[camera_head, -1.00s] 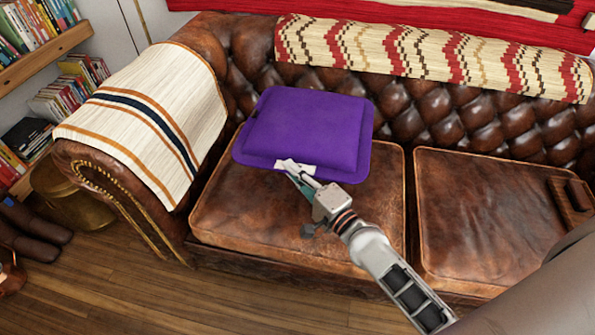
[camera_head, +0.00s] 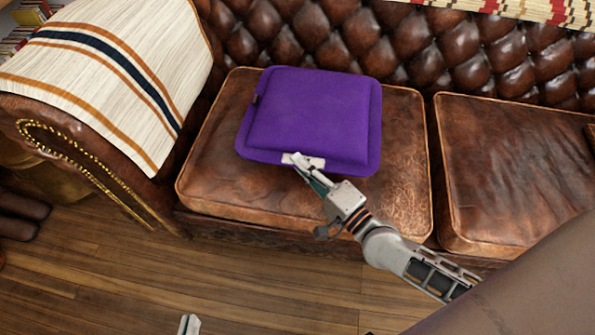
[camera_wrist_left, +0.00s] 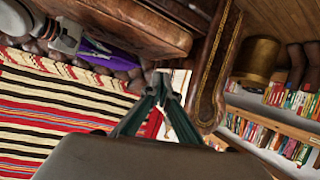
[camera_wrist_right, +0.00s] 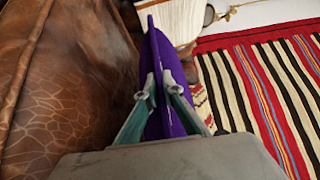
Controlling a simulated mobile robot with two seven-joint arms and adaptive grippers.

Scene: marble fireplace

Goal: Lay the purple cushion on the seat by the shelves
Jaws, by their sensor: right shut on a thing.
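The purple cushion (camera_head: 312,118) is flat and roughly level over the left seat (camera_head: 215,165) of the brown leather sofa, the one nearer the shelves. My right gripper (camera_head: 303,163) is shut on its front edge. In the right wrist view the cushion (camera_wrist_right: 158,50) is edge-on between the fingers (camera_wrist_right: 157,88), beside the leather seat (camera_wrist_right: 70,90). I cannot tell whether its underside touches the seat. My left gripper (camera_wrist_left: 162,82) looks shut and empty; its tip also shows low in the head view (camera_head: 188,325), over the floor, away from the cushion.
A striped throw (camera_head: 100,70) covers the sofa's left arm. The right seat (camera_head: 510,165) is bare. The tufted backrest (camera_head: 330,40) rises behind. Bookshelves (camera_wrist_left: 275,130) and a brass pot (camera_wrist_left: 257,60) show in the left wrist view. Wooden floor (camera_head: 110,285) lies in front.

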